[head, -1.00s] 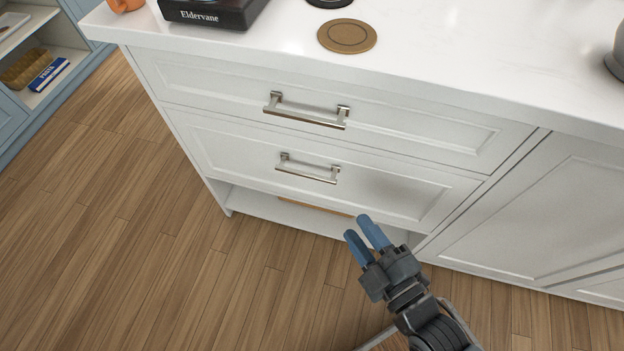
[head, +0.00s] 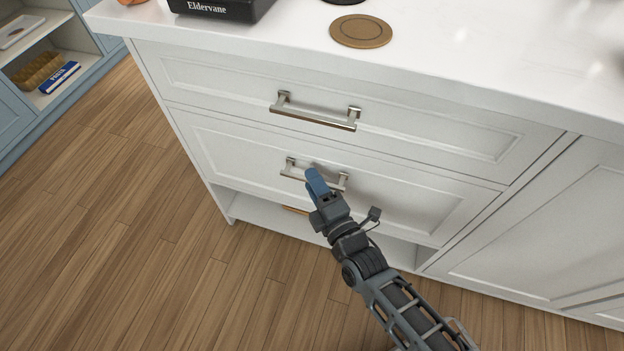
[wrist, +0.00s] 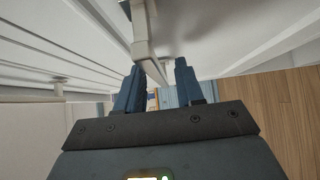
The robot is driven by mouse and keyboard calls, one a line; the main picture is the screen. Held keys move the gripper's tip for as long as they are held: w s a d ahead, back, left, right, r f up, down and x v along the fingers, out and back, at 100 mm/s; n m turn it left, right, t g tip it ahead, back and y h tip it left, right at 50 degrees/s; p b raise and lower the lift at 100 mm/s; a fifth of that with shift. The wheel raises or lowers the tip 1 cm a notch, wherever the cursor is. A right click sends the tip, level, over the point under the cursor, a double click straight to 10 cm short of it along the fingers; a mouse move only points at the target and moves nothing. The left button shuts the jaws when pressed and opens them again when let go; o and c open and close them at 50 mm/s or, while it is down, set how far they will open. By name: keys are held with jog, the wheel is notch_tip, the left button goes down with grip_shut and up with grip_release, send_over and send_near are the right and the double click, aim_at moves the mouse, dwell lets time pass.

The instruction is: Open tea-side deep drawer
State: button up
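The white lower drawer (head: 390,202), the deeper of two, is shut, with a metal bar handle (head: 342,184) across its front. My gripper (head: 312,172) is at this handle in the head view and covers its middle. In the wrist view my gripper (wrist: 158,66) has its two blue fingers apart, and the handle bar (wrist: 144,45) runs into the gap between them. I cannot tell whether a finger touches the bar. The upper drawer (head: 430,125) is also shut, with its own bar handle (head: 315,112) above my gripper.
The white countertop (head: 470,60) overhangs the drawers and carries a round brown coaster (head: 361,31) and a dark box (head: 215,8). A cabinet door (head: 550,220) is at right. An open recess lies below the drawers. The wood floor (head: 130,240) is clear in front and left.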

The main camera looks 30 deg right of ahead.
jog(key=shift+w, duration=0.65)
grip_shut()
